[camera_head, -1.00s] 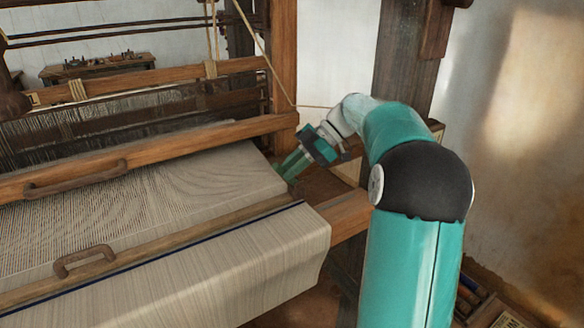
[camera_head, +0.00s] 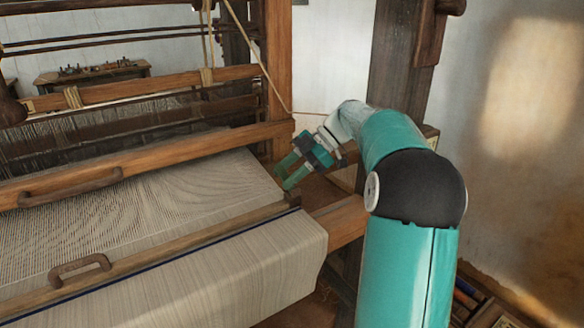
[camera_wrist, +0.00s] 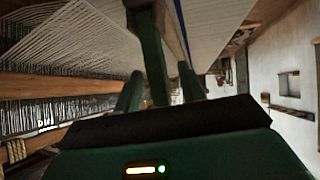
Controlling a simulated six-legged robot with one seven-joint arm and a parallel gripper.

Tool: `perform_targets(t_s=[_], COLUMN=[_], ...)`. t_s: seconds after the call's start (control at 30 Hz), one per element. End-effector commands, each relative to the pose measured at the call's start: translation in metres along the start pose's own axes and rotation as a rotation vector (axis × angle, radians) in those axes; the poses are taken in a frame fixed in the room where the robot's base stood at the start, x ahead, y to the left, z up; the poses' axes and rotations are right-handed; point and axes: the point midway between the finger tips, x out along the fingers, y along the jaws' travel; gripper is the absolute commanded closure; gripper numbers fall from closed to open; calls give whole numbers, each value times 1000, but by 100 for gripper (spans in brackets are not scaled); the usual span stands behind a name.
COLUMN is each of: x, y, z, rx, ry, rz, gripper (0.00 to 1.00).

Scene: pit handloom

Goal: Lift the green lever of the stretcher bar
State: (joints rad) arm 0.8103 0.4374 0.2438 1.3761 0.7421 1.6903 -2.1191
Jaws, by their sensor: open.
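The stretcher bar (camera_head: 190,237) is a wooden bar lying across the pale cloth near its front fold, with a brown handle on top. My gripper (camera_head: 285,176) is open at the bar's right end, by the cloth's right edge, its two teal fingers pointing down and left. In the wrist view, a long dark green piece (camera_wrist: 150,55) runs between two shorter green fingers; it looks like the green lever, against the wooden bar (camera_wrist: 170,28). I cannot tell whether the fingers touch it. In the head view I cannot separate the lever from the fingers.
The loom's wooden beam (camera_head: 150,160) crosses behind the cloth, and an upright post (camera_head: 278,60) stands just behind my gripper. A side rail (camera_head: 340,220) lies below and to the right. A dark pillar (camera_head: 400,60) stands near the wall. Pale warp threads (camera_wrist: 75,40) fill the wrist view's upper left.

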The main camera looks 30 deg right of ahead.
Motion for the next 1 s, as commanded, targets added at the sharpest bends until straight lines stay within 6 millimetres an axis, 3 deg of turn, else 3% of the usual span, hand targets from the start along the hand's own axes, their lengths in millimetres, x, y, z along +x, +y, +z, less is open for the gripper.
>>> perform_targets(t_s=[0.2,0.53,1.0], x=[-20,-49,-62], y=[2,-39,-112], z=[-26,-81,-127], rx=[-3,-1,0], ry=[-3,-4,-2], rz=[3,3,2], gripper=[60,60,60])
